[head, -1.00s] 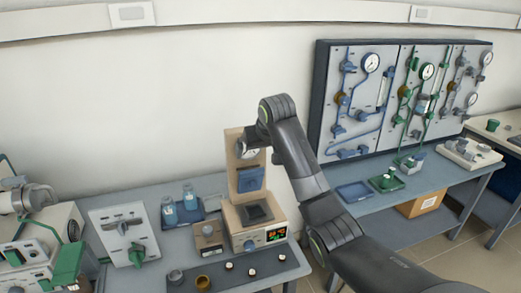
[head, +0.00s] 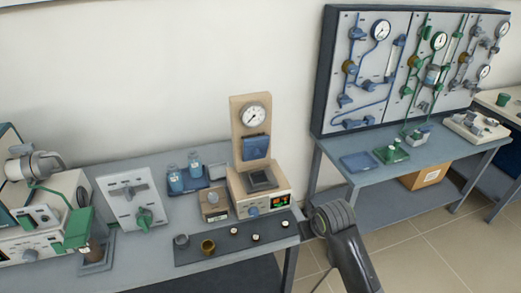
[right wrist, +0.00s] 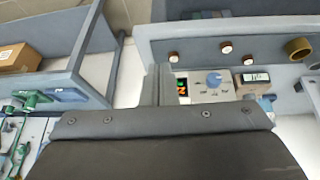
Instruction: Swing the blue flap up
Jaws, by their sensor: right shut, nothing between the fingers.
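The blue flap (head: 255,147) is on the upright beige panel (head: 238,117), below a round white gauge (head: 254,115). It looks flat against the panel's face. Beneath it the furnace's beige base (head: 236,199) has a dark square top plate (head: 262,180), a blue knob (head: 252,211) and a lit display (head: 281,201). The base front, upside down, also shows in the right wrist view (right wrist: 201,90). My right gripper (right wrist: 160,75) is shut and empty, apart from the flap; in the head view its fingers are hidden. My left gripper is out of view.
A dark mat (head: 190,255) with small cups lies in front of the furnace.

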